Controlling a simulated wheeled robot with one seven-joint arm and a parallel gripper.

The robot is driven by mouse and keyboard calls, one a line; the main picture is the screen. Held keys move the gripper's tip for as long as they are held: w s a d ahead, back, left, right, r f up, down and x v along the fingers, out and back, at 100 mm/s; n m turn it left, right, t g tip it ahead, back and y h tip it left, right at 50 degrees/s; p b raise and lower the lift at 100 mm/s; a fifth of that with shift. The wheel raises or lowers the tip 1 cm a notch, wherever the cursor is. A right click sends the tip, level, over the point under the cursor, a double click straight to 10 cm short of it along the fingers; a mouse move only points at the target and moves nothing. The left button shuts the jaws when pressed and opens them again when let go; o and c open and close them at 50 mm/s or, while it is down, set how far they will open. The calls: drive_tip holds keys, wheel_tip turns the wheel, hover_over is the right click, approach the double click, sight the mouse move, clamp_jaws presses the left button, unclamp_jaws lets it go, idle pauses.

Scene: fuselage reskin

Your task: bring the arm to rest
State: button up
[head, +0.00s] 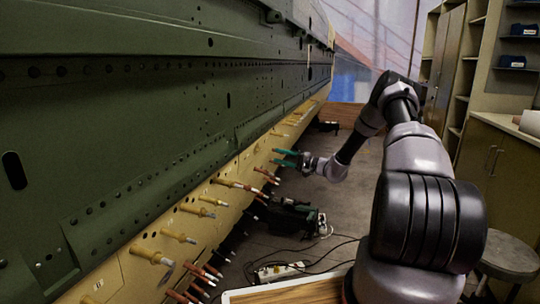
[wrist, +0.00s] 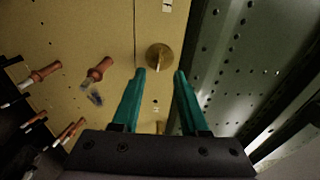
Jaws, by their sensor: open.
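My arm reaches forward from the lower right in the head view, bent at the elbow. My gripper (head: 287,158) is at its far end, close to the yellow lower strip of the fuselage. In the wrist view, its two teal fingers (wrist: 156,75) are apart with nothing between them. A round yellow fastener (wrist: 159,57) on the yellow panel (wrist: 100,25) lies just beyond the fingertips. I cannot tell whether the fingers touch the panel.
The green fuselage skin (head: 130,95) fills the left. Yellow pins (head: 152,256) and copper-coloured pins (head: 207,270) stick out below it. Cables and a power strip (head: 280,271) lie on the floor. A stool (head: 508,255) and cabinets (head: 500,165) stand at the right.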

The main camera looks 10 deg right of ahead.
drive_tip(key=shift+v, duration=1.05)
drive_tip(key=s+a+r+n+g+h, duration=0.3)
drive_tip(key=s+a+r+g, duration=0.2)
drive_tip(key=s+r, duration=0.45)
drive_tip(key=s+a+r+n+g+h, duration=0.2)
drive_tip(key=s+a+r+g, duration=0.3)
drive_tip(key=s+r, duration=0.45)
drive_tip(key=s+d+r+t+h, duration=0.2)
drive_tip(key=s+r+h, duration=0.1)
drive_tip(key=s, duration=0.5)
drive_tip(key=s+d+r+m+t+h, duration=0.1)
drive_tip(key=s+r, duration=0.3)
drive_tip(key=s, duration=0.5)
drive_tip(key=s+d+r+m+t+h, duration=0.1)
drive_tip(key=s+d+r+t+h, duration=0.2)
drive_tip(key=s, duration=0.6)
drive_tip(key=shift+r+h, duration=0.8)
drive_tip(key=shift+r, duration=0.05)
drive_tip(key=shift+d, duration=0.1)
